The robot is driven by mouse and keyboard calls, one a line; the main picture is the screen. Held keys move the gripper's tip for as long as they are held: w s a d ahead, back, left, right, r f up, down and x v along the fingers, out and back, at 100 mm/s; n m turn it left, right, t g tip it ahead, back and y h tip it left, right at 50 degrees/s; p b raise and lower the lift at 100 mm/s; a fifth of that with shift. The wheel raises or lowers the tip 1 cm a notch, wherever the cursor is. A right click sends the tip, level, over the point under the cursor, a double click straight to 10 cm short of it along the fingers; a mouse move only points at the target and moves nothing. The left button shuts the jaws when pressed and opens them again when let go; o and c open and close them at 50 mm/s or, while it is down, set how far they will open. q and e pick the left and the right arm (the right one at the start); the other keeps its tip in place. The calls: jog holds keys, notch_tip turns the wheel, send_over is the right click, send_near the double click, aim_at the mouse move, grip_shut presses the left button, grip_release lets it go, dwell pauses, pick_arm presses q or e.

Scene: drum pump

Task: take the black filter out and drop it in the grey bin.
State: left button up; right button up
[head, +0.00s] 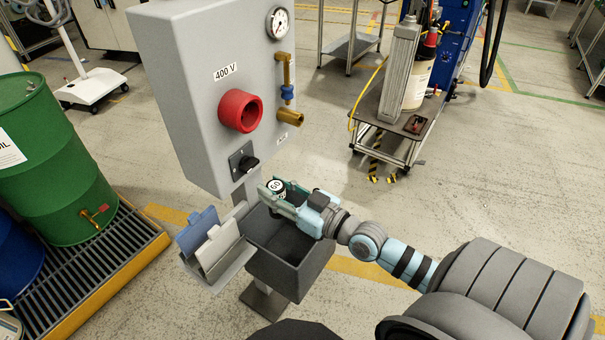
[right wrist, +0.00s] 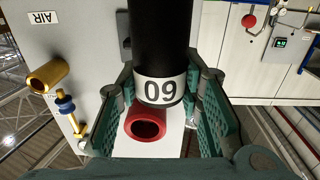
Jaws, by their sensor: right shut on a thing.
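The black filter (right wrist: 160,35) is a black cylinder with a white band and printed digits. In the head view its labelled end (head: 277,186) shows between the fingers of my right gripper (head: 278,195). The green fingers also show either side of it in the right wrist view (right wrist: 160,100), shut on it. The dark grey bin (head: 302,279) is an open box below the cabinet. My right gripper is above the bin's far part, with the filter held above the opening. The bin's inside looks empty where I can see it. My left gripper is not in view.
A grey cabinet (head: 180,70) with a red round port (head: 240,111), brass fittings (head: 290,117) and a black latch (head: 243,163) stands behind the gripper. A holder with blue and white plates (head: 216,250) is left of the bin. A green drum (head: 45,160) stands further left.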

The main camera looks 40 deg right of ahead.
pick_arm(q)
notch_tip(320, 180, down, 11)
jog(key=b, duration=0.8)
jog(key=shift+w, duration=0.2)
pick_arm(e)
jog(key=w+d+f+m+h, duration=0.1)
jog(key=w+d+f+h, duration=0.1)
jog(key=d+f, duration=0.2)
jog(key=w+d+f+m+h, duration=0.2)
jog(key=d+f, duration=0.3)
jog(key=f, duration=0.6)
jog(key=shift+w+d+f+h, duration=0.15)
jog(key=shift+w+d+h, duration=0.1)
jog(key=shift+w+h, duration=0.15)
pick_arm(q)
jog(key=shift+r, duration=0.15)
pick_arm(e)
jog(key=shift+s, duration=0.1)
jog(key=o, duration=1.1)
jog(key=shift+s, duration=0.1)
jog(key=s, duration=1.1)
jog(key=shift+s, duration=0.4)
